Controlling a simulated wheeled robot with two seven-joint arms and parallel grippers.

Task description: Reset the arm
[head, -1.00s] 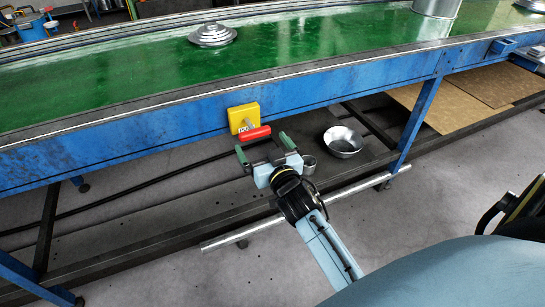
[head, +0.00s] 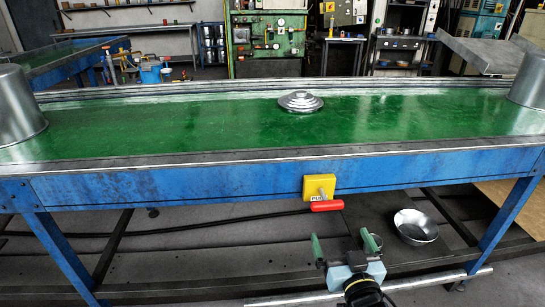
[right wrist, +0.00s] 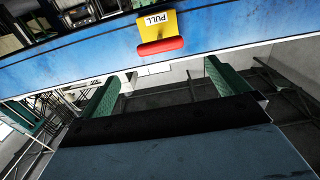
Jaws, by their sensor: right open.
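My right gripper (head: 345,246) is in the lower middle of the head view, below and in front of the blue table's front rail. Its two green fingers are apart with nothing between them. The right wrist view also shows the open green fingers (right wrist: 165,90) at either side. A yellow box (head: 319,187) marked PULL with a red handle (head: 327,206) is fixed to the rail, just above and apart from the gripper. The red handle (right wrist: 160,46) also shows beyond the fingers in the right wrist view. My left gripper is not in view.
The table's green top (head: 200,130) holds a stepped metal lid (head: 301,102) and large metal pots at the left (head: 18,105) and right (head: 528,80). A metal bowl (head: 415,226) lies on the lower shelf. A metal bar (head: 430,281) runs low in front.

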